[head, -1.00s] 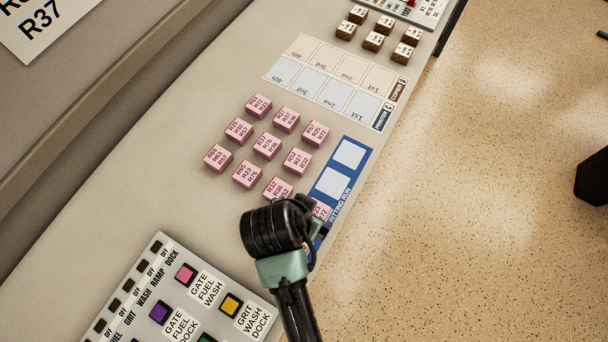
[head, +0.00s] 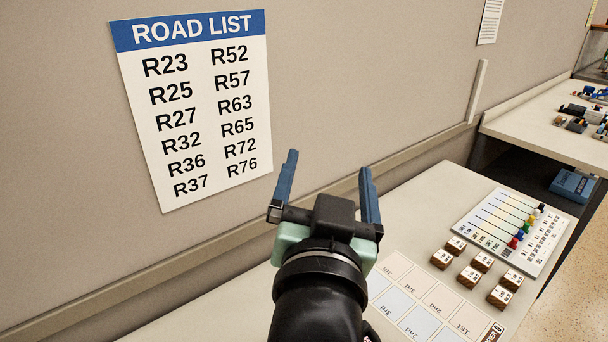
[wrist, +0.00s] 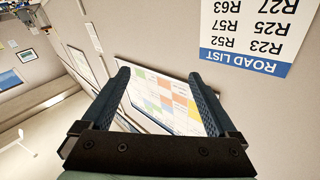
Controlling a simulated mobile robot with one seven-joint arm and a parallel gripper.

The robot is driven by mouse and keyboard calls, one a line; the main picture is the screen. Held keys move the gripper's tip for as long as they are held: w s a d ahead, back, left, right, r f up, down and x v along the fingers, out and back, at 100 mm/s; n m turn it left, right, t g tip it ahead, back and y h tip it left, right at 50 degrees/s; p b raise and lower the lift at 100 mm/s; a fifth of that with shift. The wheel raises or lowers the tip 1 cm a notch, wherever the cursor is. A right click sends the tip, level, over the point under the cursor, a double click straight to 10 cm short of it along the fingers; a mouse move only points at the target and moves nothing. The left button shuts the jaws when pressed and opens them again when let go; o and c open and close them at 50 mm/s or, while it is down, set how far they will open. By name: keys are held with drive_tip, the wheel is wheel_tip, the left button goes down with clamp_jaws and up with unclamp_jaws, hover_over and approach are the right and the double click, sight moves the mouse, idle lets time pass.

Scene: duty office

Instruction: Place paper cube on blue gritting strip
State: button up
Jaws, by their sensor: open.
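My gripper (head: 327,190) is open and empty in the head view, raised above the desk with its two blue fingers pointing up, in front of the wall. In the wrist view my gripper (wrist: 163,85) also shows both fingers wide apart with nothing between them.
Below right of my gripper lies a card of pale numbered spaces (head: 421,306). Several wooden blocks (head: 470,275) stand beside it, and a white board with coloured sliders (head: 505,233) lies at the desk's far end. A second desk (head: 540,130) stands beyond a gap.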

drive_tip(key=s+a+r+n+t+y, duration=0.1)
drive_tip(key=s+r+t, duration=0.3)
drive_tip(key=r, duration=0.7)
drive_tip(key=s+a+r+n+t+y, duration=0.1)
drive_tip(key=s+r+t, duration=0.3)
drive_tip(key=r, duration=0.7)
drive_tip(key=shift+s+a+r+n+t, duration=0.4)
drive_tip(key=shift+s+n, duration=0.5)
drive_tip(key=shift+s, duration=0.3)
drive_tip(key=shift+f, duration=0.1)
